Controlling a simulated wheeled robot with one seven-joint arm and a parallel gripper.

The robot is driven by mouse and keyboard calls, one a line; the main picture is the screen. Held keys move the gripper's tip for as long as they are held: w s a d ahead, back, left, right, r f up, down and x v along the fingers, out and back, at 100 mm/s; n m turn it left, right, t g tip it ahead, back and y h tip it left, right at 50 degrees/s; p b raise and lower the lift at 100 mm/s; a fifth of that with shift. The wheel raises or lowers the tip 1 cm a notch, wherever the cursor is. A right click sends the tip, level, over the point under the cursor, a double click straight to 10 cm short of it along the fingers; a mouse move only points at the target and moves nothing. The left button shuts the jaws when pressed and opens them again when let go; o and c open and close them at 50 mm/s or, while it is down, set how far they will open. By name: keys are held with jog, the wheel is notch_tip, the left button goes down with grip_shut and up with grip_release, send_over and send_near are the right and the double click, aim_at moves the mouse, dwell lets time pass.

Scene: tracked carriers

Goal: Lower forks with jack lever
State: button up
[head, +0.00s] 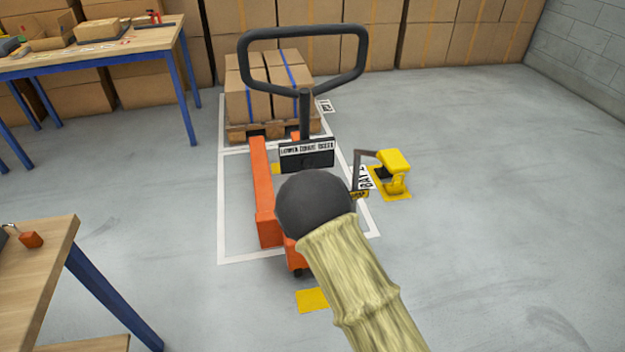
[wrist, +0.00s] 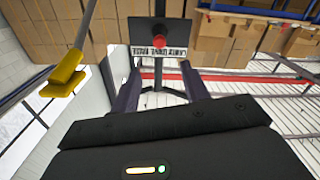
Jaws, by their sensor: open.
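The pallet jack's black loop handle (head: 304,92) stands in the middle of the head view, above a dark panel (head: 307,158) with a white label starting "LOWER". Its orange body and fork (head: 262,190) reach toward a loaded pallet. In the wrist view, the panel (wrist: 160,27) has a red knob (wrist: 157,43). My gripper (wrist: 161,88) is open, its two dark fingers pointing toward the panel with the knob between their lines, apart from it and empty. In the head view, my dark round wrist end hides the gripper and part of the jack.
A wooden pallet (head: 250,131) bears strapped cartons (head: 272,95). Workbenches (head: 100,52) stand left. The right floor is clear.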

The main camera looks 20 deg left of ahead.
jog(key=b+x, duration=0.1)
jog(key=x, duration=1.5)
jog(key=shift+w, duration=0.2)
jog(key=shift+w+a, duration=0.35)
jog(key=shift+w, duration=0.1)
grip_shut()
